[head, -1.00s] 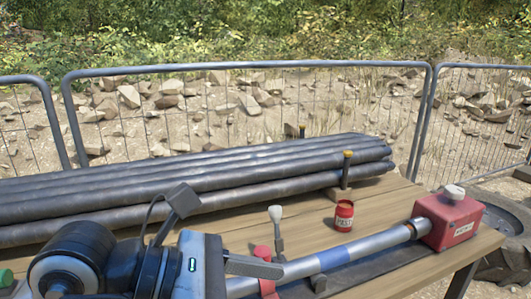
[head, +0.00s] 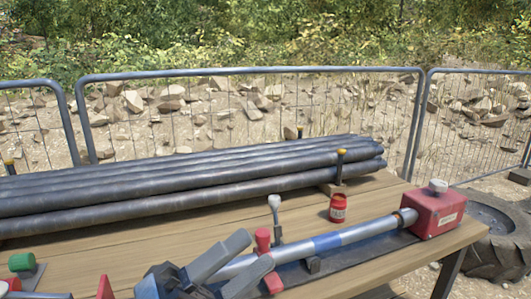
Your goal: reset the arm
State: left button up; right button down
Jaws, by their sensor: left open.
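My left gripper (head: 256,249) comes in from the bottom of the head view. Its two grey fingers are spread apart, with nothing seen held between them. It is over the near part of the wooden table (head: 130,246), beside the near end of a silver pipe with a blue band (head: 328,241). Whether a finger touches the pipe I cannot tell. Most of the left arm is below the picture. My right gripper is not in view.
The pipe runs to a red box (head: 436,213) at the table's right end. A red clamp handle (head: 263,241), a grey-knobbed lever (head: 275,212) and a red jar (head: 338,207) stand nearby. Dark pipes (head: 180,185) are stacked behind; a green-capped item (head: 22,262) lies left.

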pick_arm(q)
jog(key=w+a+f+n+t+y, duration=0.2)
jog(key=a+f+n+t+y, duration=0.2)
jog(key=f+n+y, duration=0.45)
jog(key=w+a+f+n+t+y, duration=0.35)
jog(key=a+f+n+y, duration=0.2)
jog(key=f+n, duration=0.55)
jog(key=s+a+f+n+g+y, duration=0.1)
jog(key=s+f+n+g+y, duration=0.1)
jog(key=s+f+n, duration=0.3)
jog(key=s+a+f+n+g+y, duration=0.1)
jog(key=s+f+n+g, duration=0.4)
jog(key=f, duration=0.7)
jog(key=shift+s+a+f+n+y, duration=0.15)
jog(key=shift+s+n+y, duration=0.2)
jog(key=shift+s+y, duration=0.6)
